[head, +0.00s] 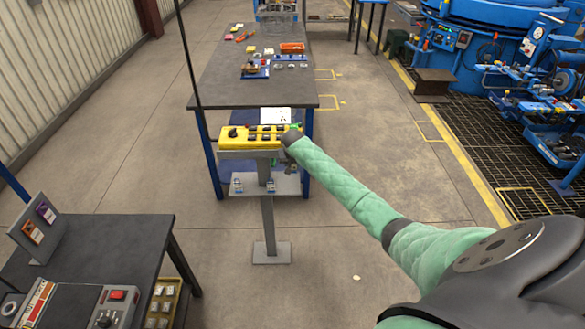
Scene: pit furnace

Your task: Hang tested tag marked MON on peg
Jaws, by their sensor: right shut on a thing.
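My right arm reaches in from the lower right in its green sleeve. Its gripper (292,131) is at the right end of a yellow control box (232,142) on a grey stand. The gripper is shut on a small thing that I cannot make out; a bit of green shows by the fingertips. No MON lettering can be read, and I cannot single out the tag or its peg. A tilted grey panel (38,244) at the left carries an orange and a purple card. My left gripper is out of view.
A long dark table (228,92) with parts stands behind. A dark bench (128,243) with a control unit is at lower left. Blue machinery (480,12) stands right. Open floor lies between.

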